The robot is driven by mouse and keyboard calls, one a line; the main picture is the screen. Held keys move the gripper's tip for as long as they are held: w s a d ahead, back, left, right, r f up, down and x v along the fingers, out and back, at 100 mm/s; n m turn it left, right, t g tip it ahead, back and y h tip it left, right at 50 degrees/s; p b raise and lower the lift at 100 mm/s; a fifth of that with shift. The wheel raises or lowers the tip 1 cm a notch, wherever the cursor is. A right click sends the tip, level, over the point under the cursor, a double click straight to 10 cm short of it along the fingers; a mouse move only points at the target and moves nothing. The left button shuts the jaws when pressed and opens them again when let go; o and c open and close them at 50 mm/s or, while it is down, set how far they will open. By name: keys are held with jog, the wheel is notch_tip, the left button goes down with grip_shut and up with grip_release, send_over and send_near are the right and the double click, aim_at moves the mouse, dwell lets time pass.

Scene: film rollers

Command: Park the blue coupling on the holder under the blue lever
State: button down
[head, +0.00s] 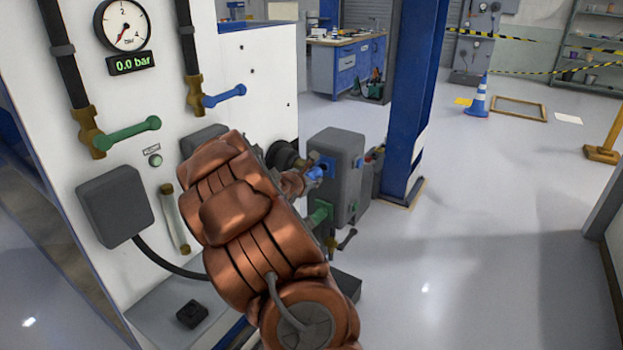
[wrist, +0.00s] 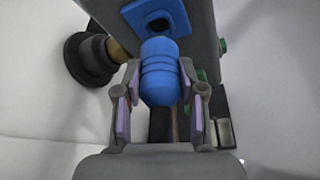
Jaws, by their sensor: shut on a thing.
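The blue coupling (wrist: 162,75) is between my gripper's fingers in the wrist view, and my gripper (wrist: 159,88) is shut on it. Its far end meets the blue square port (wrist: 157,18) on a grey box; I cannot tell if it is seated there. In the head view the coupling (head: 316,173) shows small at the blue port, beyond my copper-coloured arm. The blue lever (head: 224,95) is on a brass valve on the white panel, left of the box. A grey block (head: 203,136) sits below that lever, partly hidden by my arm; I cannot tell whether it is the holder.
The grey box (head: 345,165) also carries a green fitting (head: 320,213). A green lever (head: 128,134) and a gauge reading 0.0 bar (head: 124,25) are on the panel. A blue post (head: 413,100) stands right of the box.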

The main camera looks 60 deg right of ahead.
jog(key=shift+a+b, duration=0.5)
jog(key=shift+a, duration=0.8)
jog(key=shift+w+r, duration=0.1)
